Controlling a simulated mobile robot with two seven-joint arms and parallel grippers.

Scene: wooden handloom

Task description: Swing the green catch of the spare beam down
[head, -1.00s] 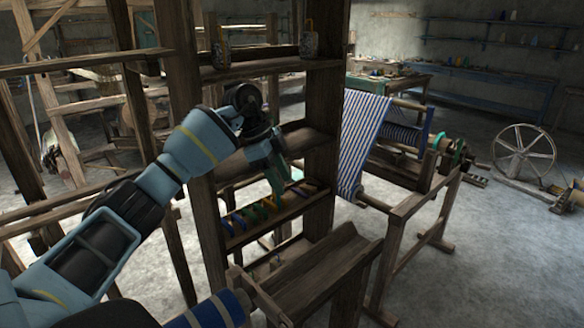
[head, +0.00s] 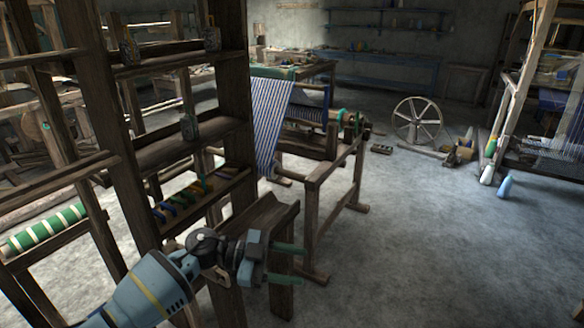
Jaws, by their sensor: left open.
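My right gripper is out of view.
A shelf rack (head: 185,150) with several coloured shuttles stands left, a wooden bench (head: 262,216) beside it. A spoked wheel (head: 417,122) is behind right. A blue bottle (head: 505,186) stands near the loom at right. The floor (head: 440,250) right of the stand is clear.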

